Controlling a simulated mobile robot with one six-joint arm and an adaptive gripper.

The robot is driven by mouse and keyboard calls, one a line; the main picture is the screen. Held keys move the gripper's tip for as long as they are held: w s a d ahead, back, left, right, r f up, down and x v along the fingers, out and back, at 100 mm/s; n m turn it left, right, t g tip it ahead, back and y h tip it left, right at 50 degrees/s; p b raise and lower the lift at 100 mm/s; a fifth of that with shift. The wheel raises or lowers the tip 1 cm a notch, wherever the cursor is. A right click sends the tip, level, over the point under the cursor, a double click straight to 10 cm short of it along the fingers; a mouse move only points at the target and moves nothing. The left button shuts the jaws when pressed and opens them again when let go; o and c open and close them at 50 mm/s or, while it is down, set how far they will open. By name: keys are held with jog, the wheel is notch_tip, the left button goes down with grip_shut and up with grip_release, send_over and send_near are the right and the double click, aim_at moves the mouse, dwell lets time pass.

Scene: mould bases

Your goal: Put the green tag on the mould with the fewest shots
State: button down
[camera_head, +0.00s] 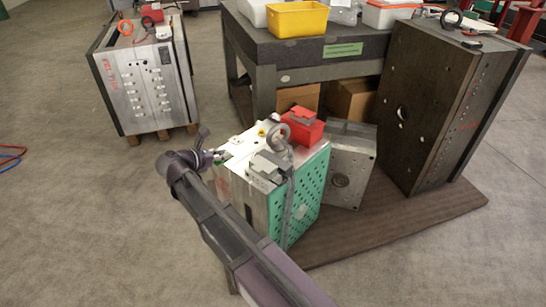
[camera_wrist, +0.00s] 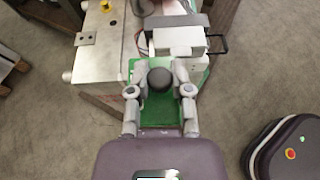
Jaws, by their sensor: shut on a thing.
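My gripper (camera_wrist: 160,80) is shut on the green tag (camera_wrist: 158,112), a flat green piece with a dark round knob between the fingers. In the head view my gripper (camera_head: 208,156) is at the left top edge of the middle mould (camera_head: 237,186), a steel block with a green drilled side. The tag is mostly hidden there. A pale steel mould (camera_head: 135,85) stands at the back left. A large dark mould (camera_head: 440,105) stands at the right. A smaller grey mould (camera_head: 350,165) leans behind the middle one. No shot count is readable.
A red box (camera_head: 302,127), a lifting ring and a grey clamp lie on the middle mould. A dark table (camera_head: 330,70) with a yellow bin (camera_head: 297,19) stands behind. Floor between left and middle moulds is clear.

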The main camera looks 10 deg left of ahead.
jog(key=s+a+f+b, duration=0.1)
jog(key=a+f+b, duration=1.1)
jog(key=f+b, duration=0.2)
jog(key=shift+f, duration=0.7)
jog(key=shift+d, duration=0.15)
